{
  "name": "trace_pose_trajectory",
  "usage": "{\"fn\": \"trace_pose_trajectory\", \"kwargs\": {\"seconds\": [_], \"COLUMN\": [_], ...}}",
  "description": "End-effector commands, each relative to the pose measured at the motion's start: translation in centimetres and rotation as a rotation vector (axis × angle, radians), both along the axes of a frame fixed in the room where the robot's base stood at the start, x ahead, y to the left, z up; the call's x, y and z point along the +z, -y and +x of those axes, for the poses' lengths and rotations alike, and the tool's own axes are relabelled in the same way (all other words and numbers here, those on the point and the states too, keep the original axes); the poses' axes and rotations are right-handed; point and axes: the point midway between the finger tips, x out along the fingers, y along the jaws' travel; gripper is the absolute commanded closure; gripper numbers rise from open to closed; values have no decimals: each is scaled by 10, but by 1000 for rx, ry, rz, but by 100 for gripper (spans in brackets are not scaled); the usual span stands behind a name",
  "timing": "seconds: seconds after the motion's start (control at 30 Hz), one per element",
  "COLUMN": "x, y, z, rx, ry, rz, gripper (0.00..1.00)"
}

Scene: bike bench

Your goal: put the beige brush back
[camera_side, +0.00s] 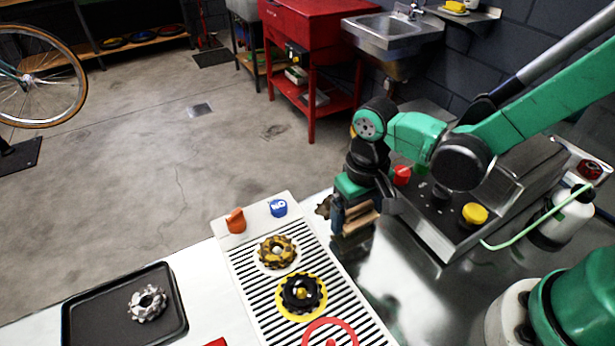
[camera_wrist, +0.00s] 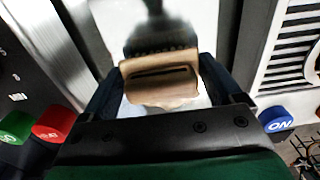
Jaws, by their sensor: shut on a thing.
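My gripper (camera_side: 352,218) is shut on the beige brush (camera_side: 362,222) beside the right edge of the slatted panel, over the shiny metal surface. In the wrist view the beige brush (camera_wrist: 160,82) sits between the two dark fingers of my gripper (camera_wrist: 160,88). Its block is beige with a dark slot, and dark bristles show along its far edge. A dark blurred shape, which looks like its reflection or shadow, lies on the surface beyond it. I cannot tell whether the brush touches the surface.
The slatted panel (camera_side: 245,262) carries a brown-stained sprocket (camera_side: 277,251), a black sprocket (camera_side: 302,293), an orange knob (camera_side: 236,221) and a blue button (camera_side: 278,208). A black tray (camera_side: 85,318) holds a silver sprocket (camera_side: 147,303). A metal box with buttons (camera_side: 440,225) and a bottle (camera_side: 568,215) stand right.

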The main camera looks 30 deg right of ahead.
Motion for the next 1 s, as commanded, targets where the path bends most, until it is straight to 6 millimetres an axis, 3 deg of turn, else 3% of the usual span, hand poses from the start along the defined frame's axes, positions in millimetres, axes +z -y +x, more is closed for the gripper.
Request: {"fn": "trace_pose_trajectory", "kwargs": {"seconds": [0.47, 0.5, 0.53, 0.83, 1.0], "x": [-9, -9, -9, -7, 8], "y": [0, 0, 0, 0, 0], "z": [0, 0, 0, 0, 0], "rx": [0, 0, 0, 0, 0], "ry": [0, 0, 0, 0, 0], "rz": [0, 0, 0, 0, 0], "gripper": [66, 6, 0, 0, 0]}}
